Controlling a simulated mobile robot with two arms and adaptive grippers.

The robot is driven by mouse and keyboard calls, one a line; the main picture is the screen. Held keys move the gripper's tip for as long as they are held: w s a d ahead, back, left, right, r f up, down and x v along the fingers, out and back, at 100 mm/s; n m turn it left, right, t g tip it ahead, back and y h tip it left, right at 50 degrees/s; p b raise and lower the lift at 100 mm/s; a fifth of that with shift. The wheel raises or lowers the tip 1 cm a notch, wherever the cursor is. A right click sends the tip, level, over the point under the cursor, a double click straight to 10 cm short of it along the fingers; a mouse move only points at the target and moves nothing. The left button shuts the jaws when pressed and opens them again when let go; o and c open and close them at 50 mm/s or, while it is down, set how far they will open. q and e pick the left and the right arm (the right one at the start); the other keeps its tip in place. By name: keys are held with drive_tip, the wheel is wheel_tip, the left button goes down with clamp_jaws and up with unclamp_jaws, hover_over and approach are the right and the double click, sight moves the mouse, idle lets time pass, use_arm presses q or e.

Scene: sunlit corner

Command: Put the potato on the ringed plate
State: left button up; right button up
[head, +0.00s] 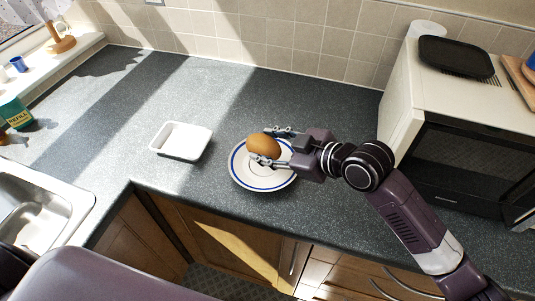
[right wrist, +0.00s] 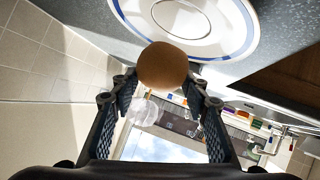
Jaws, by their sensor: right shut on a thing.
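The brown potato (head: 263,144) is held between the fingertips of my right gripper (head: 271,146), which is shut on it. In the head view the potato appears over the white plate with a blue ring (head: 246,180). How high it is above the plate is hard to tell. In the right wrist view the potato (right wrist: 163,66) sits between the two fingertips (right wrist: 160,88), and part of the ringed plate (right wrist: 235,38) shows beyond it. My left gripper is not in view.
A white rectangular dish (head: 181,141) stands left of the plate on the grey counter (head: 225,100). A microwave (head: 460,160) with a black tray (head: 455,56) on top stands at the right. A sink (head: 40,205) lies at the left. The counter behind the plate is clear.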

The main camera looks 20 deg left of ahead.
wheel_tip(320, 180, down, 4)
idle(0.4)
drive_tip(key=shift+f, duration=0.2)
drive_tip(key=o, duration=1.3)
drive_tip(key=shift+r, duration=0.15)
drive_tip(key=b+v, duration=0.1)
drive_tip(key=v, duration=1.1)
drive_tip(key=shift+b, duration=0.3)
